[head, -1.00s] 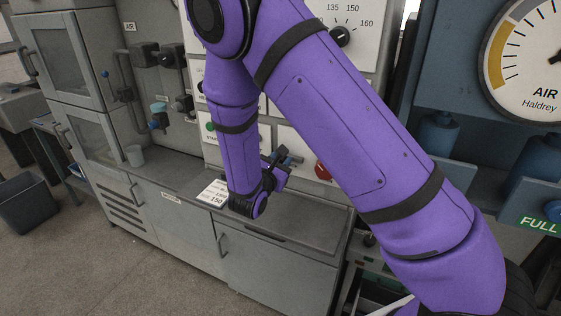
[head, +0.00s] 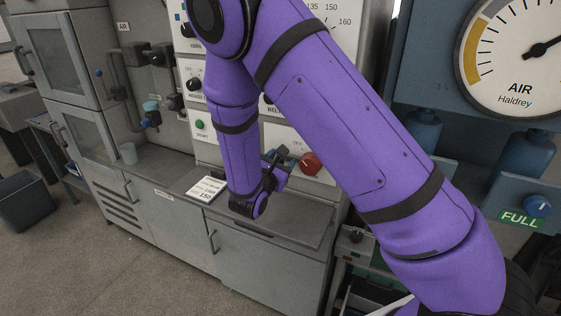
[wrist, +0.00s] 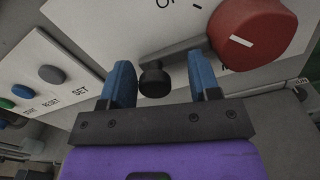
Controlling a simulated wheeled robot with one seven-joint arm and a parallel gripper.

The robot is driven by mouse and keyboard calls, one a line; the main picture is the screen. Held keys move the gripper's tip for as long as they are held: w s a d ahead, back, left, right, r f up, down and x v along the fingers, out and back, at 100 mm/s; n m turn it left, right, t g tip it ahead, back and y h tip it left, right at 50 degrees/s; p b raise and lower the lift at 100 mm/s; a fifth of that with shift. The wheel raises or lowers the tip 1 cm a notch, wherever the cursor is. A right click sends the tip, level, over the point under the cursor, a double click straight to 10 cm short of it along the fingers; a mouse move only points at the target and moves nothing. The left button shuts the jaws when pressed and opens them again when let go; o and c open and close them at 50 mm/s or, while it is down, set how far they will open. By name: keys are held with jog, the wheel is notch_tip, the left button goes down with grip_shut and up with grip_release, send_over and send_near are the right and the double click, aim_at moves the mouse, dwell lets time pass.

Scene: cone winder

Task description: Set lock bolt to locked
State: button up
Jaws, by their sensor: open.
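My gripper (wrist: 160,88) is open in the wrist view, its two blue fingers pointing at a white panel. Between the fingertips is a black knob (wrist: 155,80) on the end of a grey bar (wrist: 182,50). The bar runs up and right toward a red knob (wrist: 255,30) with a white line. I cannot tell whether this bar is the lock bolt, and no finger clearly touches the black knob. In the head view my gripper (head: 278,158) is small and partly hidden by the wrist, close to the red knob (head: 309,163).
A round green button (head: 199,124) is on the panel left of my arm. A white card (head: 207,189) lies on the grey counter (head: 170,175) below. A blue housing with a large AIR gauge (head: 515,75) and a FULL label (head: 521,219) stands at right.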

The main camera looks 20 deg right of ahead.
jog(key=v, duration=1)
jog(key=shift+s+a, duration=0.25)
jog(key=shift+s, duration=0.05)
jog(key=s+d+r+m+g+y, duration=0.2)
jog(key=s+d+r+m+g, duration=0.9)
jog(key=d+r+m, duration=0.35)
jog(key=s+r+m+t+y, duration=0.3)
jog(key=s+r+m+y, duration=0.6)
jog(key=s, duration=0.4)
jog(key=shift+s+r+t+y, duration=0.2)
jog(key=shift+r+t+y, duration=0.1)
jog(key=shift+r+y, duration=0.6)
